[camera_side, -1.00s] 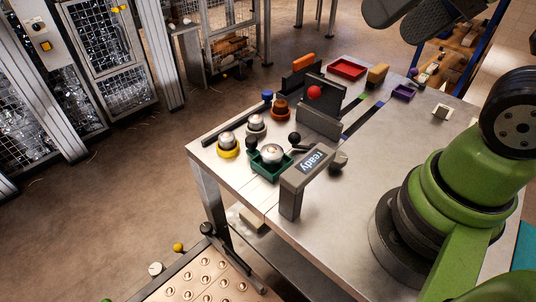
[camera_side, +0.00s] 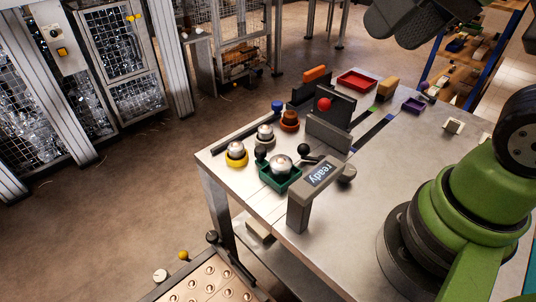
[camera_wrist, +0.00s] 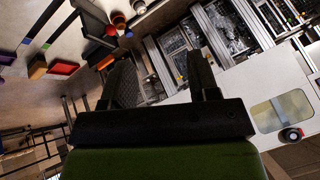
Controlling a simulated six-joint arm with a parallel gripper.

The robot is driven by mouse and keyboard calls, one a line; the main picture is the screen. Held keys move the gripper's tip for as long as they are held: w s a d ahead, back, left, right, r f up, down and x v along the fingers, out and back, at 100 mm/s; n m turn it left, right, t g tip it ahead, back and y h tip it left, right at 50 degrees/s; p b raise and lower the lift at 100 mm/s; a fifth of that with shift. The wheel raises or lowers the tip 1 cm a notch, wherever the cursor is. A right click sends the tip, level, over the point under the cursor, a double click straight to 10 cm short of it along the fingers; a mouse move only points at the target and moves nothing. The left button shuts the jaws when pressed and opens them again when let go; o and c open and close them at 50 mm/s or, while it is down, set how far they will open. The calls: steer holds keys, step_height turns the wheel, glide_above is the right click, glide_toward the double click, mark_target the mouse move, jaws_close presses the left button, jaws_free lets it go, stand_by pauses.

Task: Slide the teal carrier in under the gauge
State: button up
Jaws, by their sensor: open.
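The teal carrier (camera_side: 281,181) is a small square tray on the metal table's near left part, with a shiny metal dome in it. A dark ball knob stands by its left corner. The gauge (camera_side: 318,178) is a grey angled bracket on a post, its face reading "ready". It stands just right of the carrier; the carrier looks beside it, not beneath it. My gripper (camera_wrist: 164,78) shows two dark, widely parted fingers in the wrist view with nothing between them. In the side view it is high at the top right, far from the carrier. The wrist view does not clearly show the carrier.
A yellow-based dome (camera_side: 236,155), another dome (camera_side: 265,134) and a brown cup (camera_side: 289,121) stand behind the carrier. A dark upright plate with a red ball (camera_side: 324,104) and a grey block (camera_side: 328,132) stand farther back. A red tray (camera_side: 358,80) lies at the far edge.

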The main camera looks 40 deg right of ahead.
steer(key=w+f+n+g, duration=0.2)
steer(key=w, duration=0.6)
steer(key=n+g+h, duration=0.2)
steer(key=n+g, duration=0.1)
steer(key=g, duration=0.2)
glide_above(261, 149)
step_height(261, 149, down, 17)
step_height(261, 149, down, 10)
steer(key=shift+c, duration=0.5)
jaws_close()
steer(key=shift+s, duration=5.05)
